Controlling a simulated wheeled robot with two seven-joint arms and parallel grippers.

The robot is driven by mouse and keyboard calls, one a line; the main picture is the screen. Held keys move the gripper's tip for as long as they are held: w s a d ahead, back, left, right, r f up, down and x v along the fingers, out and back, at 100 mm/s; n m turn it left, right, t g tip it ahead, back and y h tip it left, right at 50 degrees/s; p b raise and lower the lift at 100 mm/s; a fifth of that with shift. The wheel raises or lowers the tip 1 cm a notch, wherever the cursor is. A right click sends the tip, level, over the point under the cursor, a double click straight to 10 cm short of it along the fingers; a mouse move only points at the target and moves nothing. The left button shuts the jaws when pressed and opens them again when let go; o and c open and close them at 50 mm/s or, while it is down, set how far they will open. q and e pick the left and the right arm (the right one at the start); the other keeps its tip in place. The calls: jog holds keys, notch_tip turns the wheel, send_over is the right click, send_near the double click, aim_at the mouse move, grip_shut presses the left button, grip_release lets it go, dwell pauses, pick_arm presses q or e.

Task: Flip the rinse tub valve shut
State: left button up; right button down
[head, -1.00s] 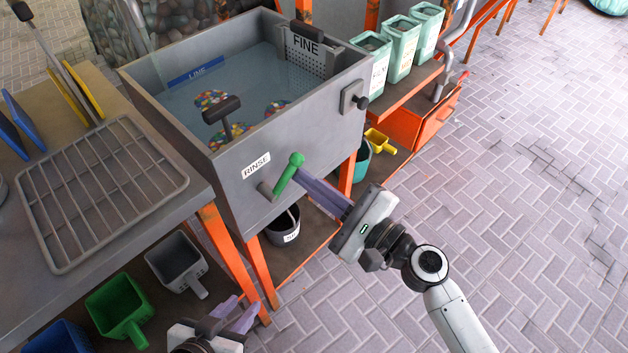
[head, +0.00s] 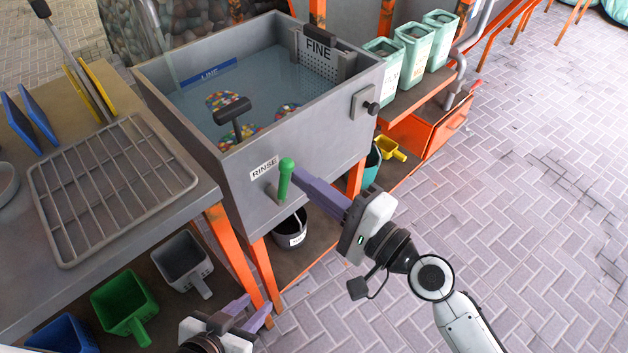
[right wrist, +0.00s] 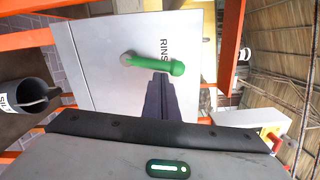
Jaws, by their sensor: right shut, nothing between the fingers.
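The rinse tub (head: 225,178) is a grey open tub of water with a RINSE label on its front. Its valve handle (head: 285,178) is a green lever with a rounded knob, below and right of the label. It stands close to upright in the head view and also shows in the right wrist view (right wrist: 152,63). My right gripper (head: 297,176) is shut and empty, its purple fingertips at the lever's right side, touching or very near it; the exact contact is unclear. My left gripper (head: 250,314) is low at the bottom edge, away from the valve, fingers apart and empty.
A dark bucket (head: 290,232) stands below the valve. A table with a grey rack (head: 110,190) is at left, with grey (head: 183,262) and green (head: 124,305) scoops beneath. Orange legs (head: 262,272) flank the tub's underside. The paved floor at right is open.

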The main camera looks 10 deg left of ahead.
pick_arm(q)
jog(key=shift+r, duration=0.15)
pick_arm(e)
jog(key=shift+s+a+r+n, duration=0.2)
jog(key=shift+s+a+n, duration=0.1)
jog(key=shift+n, duration=0.4)
jog(key=shift+s+a+r+n, duration=0.2)
jog(key=shift+s+n, duration=0.05)
jog(key=shift+n, duration=0.45)
jog(key=shift+f, duration=0.1)
